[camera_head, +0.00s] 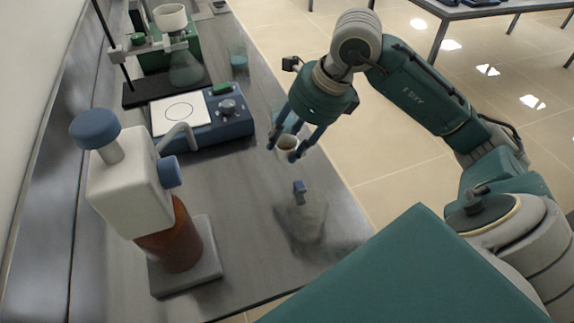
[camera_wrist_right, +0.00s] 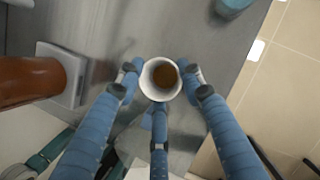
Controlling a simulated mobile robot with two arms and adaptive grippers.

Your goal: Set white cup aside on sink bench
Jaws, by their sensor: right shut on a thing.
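The white cup (camera_head: 288,143) is between the fingers of my right gripper (camera_head: 283,147), above or on the grey bench near its right edge. The right wrist view shows the cup (camera_wrist_right: 147,90) from above, with brown contents inside. The fingers of my right gripper (camera_wrist_right: 160,82) close around its rim from several sides. I cannot tell whether the cup's base touches the bench. My left gripper is not in view.
A brown bottle with a white dispenser (camera_head: 125,190) stands at left. A blue hotplate (camera_head: 215,130) lies left of the cup.

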